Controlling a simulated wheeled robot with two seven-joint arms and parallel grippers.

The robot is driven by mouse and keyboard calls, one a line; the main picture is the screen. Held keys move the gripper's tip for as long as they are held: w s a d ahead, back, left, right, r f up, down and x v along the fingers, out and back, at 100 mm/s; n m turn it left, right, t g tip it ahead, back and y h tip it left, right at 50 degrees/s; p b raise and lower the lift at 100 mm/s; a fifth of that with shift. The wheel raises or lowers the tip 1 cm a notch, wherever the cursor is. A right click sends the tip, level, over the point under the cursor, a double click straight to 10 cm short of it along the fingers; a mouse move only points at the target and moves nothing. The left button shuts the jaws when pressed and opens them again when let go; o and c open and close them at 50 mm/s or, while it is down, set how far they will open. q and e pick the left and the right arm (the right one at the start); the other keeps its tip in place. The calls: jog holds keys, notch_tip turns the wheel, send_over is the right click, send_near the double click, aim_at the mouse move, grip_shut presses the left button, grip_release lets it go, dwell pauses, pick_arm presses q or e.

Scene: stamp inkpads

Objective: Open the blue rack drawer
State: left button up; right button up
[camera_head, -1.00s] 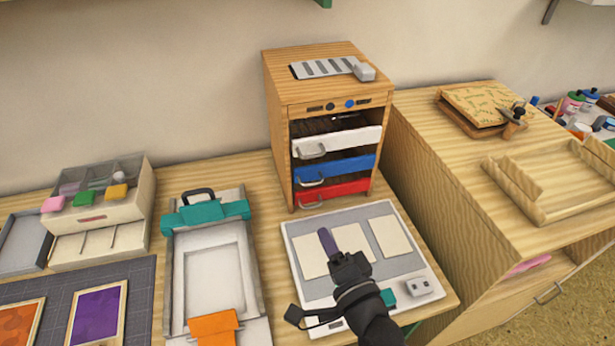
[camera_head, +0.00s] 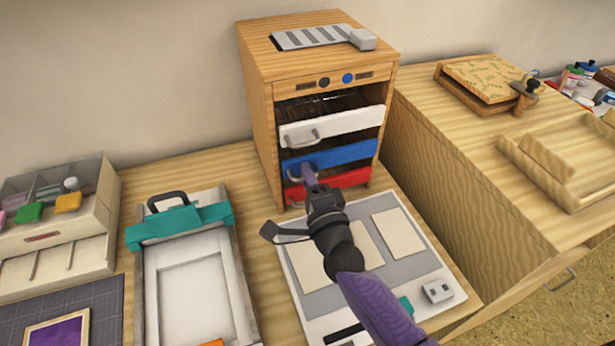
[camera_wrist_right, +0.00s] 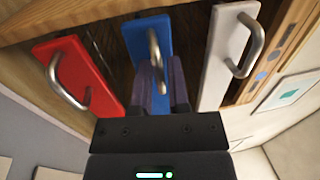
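The wooden rack (camera_head: 262,130) stands at the back of the table with a white, a blue and a red drawer stacked in it. The blue drawer (camera_head: 352,154) is the middle one; its front shows in the right wrist view (camera_wrist_right: 133,40) with a grey bar handle (camera_wrist_right: 156,52). My right gripper (camera_head: 309,178) is at that handle, reaching from the front. In the right wrist view its two fingers (camera_wrist_right: 164,84) are apart, with the lower end of the handle between them; contact is not clear. My left gripper is not in view.
The white drawer (camera_head: 345,122) above juts out; the red drawer (camera_head: 352,179) is just below. A board with pale sheets (camera_head: 399,233) lies under my right arm. A press with teal clamp (camera_head: 180,225) stands left, a wooden cabinet (camera_head: 440,170) right.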

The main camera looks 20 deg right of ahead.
grip_shut()
dwell(0.6)
dwell(0.8)
